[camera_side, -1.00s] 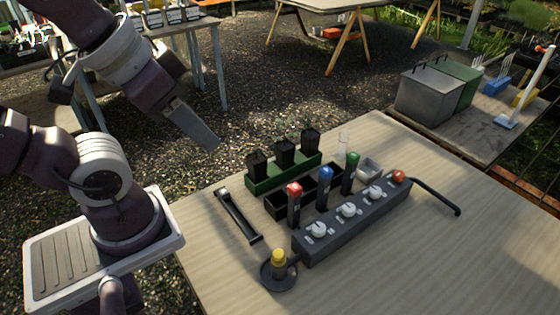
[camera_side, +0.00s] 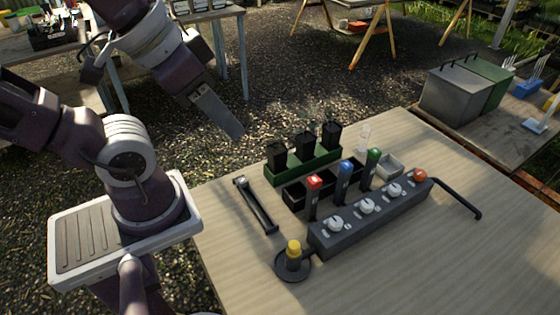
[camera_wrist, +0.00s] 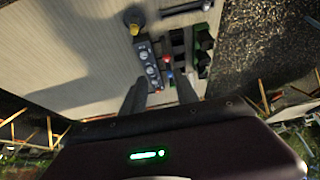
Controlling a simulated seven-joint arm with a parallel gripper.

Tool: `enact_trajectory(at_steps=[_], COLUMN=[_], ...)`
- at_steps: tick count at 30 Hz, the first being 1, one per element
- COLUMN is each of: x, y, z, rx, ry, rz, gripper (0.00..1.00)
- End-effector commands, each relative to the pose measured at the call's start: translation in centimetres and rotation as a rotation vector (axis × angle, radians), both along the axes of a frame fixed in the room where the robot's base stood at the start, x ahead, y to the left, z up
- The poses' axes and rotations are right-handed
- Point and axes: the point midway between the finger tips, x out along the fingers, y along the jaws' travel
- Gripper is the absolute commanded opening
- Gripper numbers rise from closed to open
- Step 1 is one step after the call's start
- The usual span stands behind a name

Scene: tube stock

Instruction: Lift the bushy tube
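Three black square tubes stand upright in a green rack (camera_side: 312,167) near the table's far edge: a left tube (camera_side: 277,157), a middle tube (camera_side: 304,148) and a right tube (camera_side: 331,135). Thin, dark foliage shows faintly above some of them, but I cannot tell which is the bushy one. In the wrist view the rack (camera_wrist: 203,70) lies to the right of the fingers. My gripper (camera_side: 236,132) is up in the air, left of the rack and apart from it. In the wrist view my gripper (camera_wrist: 161,82) has its fingers spread with nothing between them.
In front of the rack are red (camera_side: 314,183), blue (camera_side: 346,168) and green-topped (camera_side: 374,156) upright pieces. A grey box with white knobs (camera_side: 367,207) stands nearer. A yellow-topped piece (camera_side: 293,250), a black bar (camera_side: 256,205) and a small grey tray (camera_side: 389,165) are also there.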

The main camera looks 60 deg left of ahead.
Motion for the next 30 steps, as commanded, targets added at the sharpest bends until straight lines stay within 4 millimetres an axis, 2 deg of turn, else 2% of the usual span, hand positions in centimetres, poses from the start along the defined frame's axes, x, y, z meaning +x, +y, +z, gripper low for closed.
enact_trajectory(at_steps=[13, 18, 27, 29, 30], x=[0.0, 0.0, 0.1, 1.0, 2.2], y=[0.0, 0.0, 0.0, 0.3, 0.6], z=[0.0, 0.0, 0.0, 0.1, 0.1], rx=[0.0, 0.0, -0.002, -0.017, -0.038], ry=[0.0, 0.0, 0.003, 0.02, 0.042], rz=[0.0, 0.0, 0.007, 0.047, 0.102], gripper=[0.36, 0.7, 0.7, 0.7, 0.7])
